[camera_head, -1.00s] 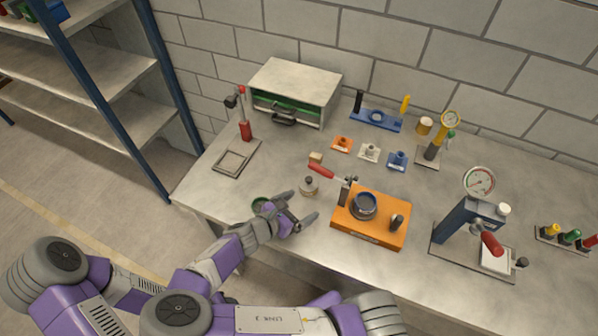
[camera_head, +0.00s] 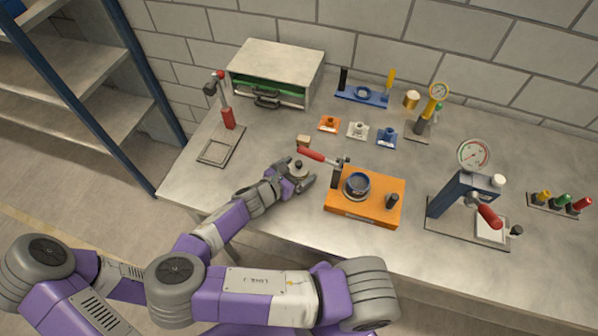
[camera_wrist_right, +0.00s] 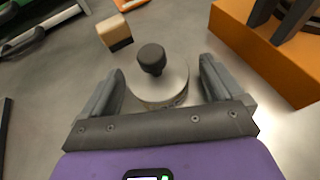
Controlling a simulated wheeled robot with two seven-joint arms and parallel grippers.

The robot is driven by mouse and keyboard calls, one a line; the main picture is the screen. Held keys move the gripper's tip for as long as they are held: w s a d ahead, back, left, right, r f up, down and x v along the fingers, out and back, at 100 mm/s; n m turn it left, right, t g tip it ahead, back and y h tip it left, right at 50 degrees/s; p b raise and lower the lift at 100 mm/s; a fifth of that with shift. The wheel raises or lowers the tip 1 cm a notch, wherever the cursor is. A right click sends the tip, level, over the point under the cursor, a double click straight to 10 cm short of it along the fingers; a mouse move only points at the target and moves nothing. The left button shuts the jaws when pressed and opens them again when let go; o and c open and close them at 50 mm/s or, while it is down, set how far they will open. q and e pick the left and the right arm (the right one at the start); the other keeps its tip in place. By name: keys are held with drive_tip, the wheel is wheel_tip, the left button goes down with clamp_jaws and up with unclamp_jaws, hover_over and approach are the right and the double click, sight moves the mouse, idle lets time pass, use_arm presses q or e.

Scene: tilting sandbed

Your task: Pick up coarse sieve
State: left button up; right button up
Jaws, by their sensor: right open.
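My right gripper (camera_head: 297,176) is open, with its fingers on either side of a round metal piece with a dark knob (camera_head: 298,165). In the right wrist view this knobbed piece (camera_wrist_right: 160,88) stands between the open fingers, with a gap visible on both sides. A blue-rimmed round dish or ring (camera_head: 357,183) sits on the orange base (camera_head: 345,208) to the right of the gripper. I cannot tell for certain which of these is the coarse sieve. My left gripper is not in view.
A red-handled clamp (camera_head: 318,156) rises close to the gripper's right. A small wooden block (camera_head: 303,141) lies behind it. A blue press (camera_head: 450,196) stands farther right, and a cabinet (camera_head: 272,68) at the back left. The table's front left area is mostly bare.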

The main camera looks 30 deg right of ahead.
drive_tip(key=c, duration=1.1)
